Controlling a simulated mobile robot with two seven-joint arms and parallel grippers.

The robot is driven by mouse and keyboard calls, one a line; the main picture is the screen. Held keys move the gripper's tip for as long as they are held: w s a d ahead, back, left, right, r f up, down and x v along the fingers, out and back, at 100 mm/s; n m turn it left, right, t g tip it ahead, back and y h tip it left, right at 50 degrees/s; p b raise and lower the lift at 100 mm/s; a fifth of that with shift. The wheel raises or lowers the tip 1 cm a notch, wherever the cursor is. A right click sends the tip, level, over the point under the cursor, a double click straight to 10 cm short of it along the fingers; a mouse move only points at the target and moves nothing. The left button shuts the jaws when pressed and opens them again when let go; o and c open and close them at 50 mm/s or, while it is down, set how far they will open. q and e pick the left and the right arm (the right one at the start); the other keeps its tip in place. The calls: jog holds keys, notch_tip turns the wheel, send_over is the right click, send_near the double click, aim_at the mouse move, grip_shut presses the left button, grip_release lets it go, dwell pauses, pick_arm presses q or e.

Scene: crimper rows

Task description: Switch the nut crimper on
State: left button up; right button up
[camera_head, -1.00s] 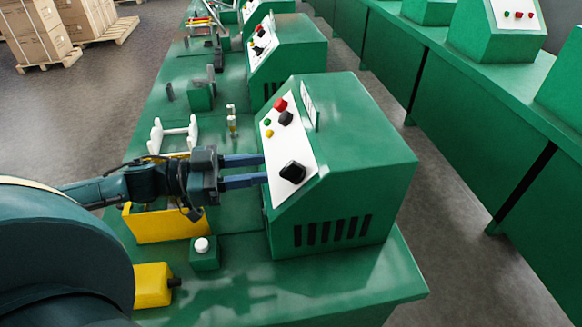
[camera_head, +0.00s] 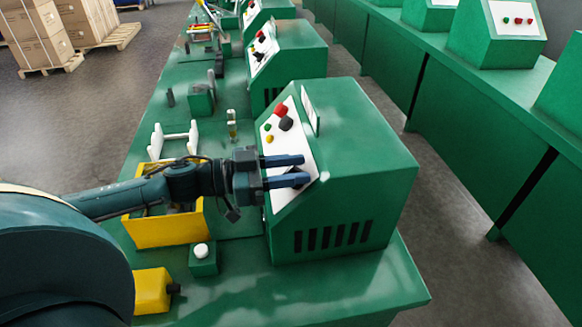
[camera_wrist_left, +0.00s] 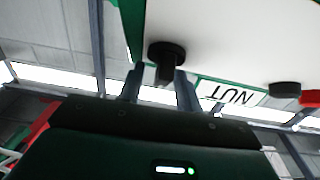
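The nut crimper (camera_head: 355,140) is a green box with a sloped white panel (camera_head: 277,150). Its "NUT" sign (camera_wrist_left: 229,94) reads upside down in the left wrist view. The panel has a red button (camera_head: 281,111), a black knob above the middle (camera_head: 286,124), and small green and yellow buttons. A large black rotary knob (camera_wrist_left: 167,50) sits lower on the panel, mostly hidden behind my fingers in the head view. My left gripper (camera_head: 304,169) is at this knob, its fingers (camera_wrist_left: 160,72) apart on either side of the knob's grip bar. My right gripper is out of view.
A yellow bin (camera_head: 165,231), a small green box with a white button (camera_head: 203,259) and a yellow block (camera_head: 152,290) are on the bench beside the crimper. A white holder (camera_head: 172,140) stands further back. More green machines line both rows.

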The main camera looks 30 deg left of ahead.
pick_arm(q)
grip_shut()
dwell(0.3)
